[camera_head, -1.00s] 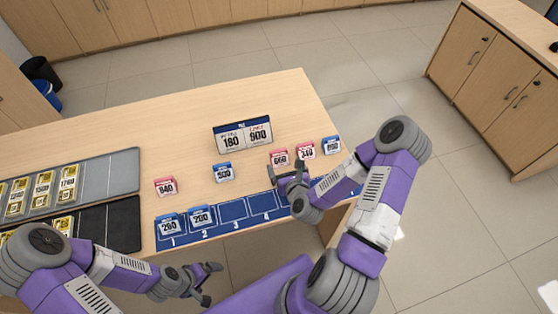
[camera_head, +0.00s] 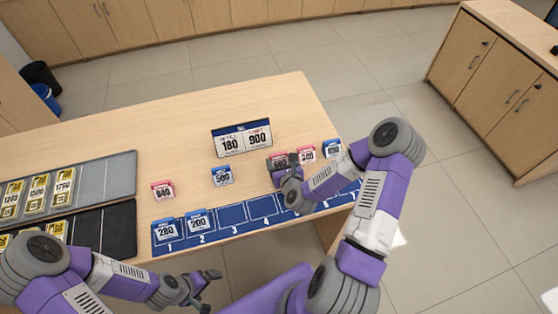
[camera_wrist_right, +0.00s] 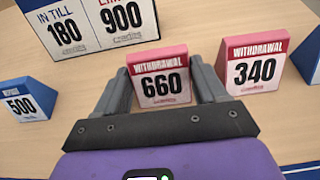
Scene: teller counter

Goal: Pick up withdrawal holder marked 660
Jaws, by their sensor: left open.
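The red-topped withdrawal holder marked 660 (camera_wrist_right: 161,78) stands upright on the counter in the right wrist view. My right gripper (camera_wrist_right: 159,66) is open, with one finger at each side of this holder. In the head view the holder (camera_head: 277,157) is partly hidden by my right gripper (camera_head: 283,166). Whether the fingers touch it I cannot tell. My left gripper (camera_head: 208,288) is open and empty off the counter's front edge, far from the holder.
The red 340 withdrawal holder (camera_wrist_right: 257,62) stands close beside the right finger. A blue 500 holder (camera_wrist_right: 22,101) and the 180/900 sign (camera_wrist_right: 90,22) are to the left and behind. A blue numbered mat (camera_head: 232,214) lies along the front edge.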

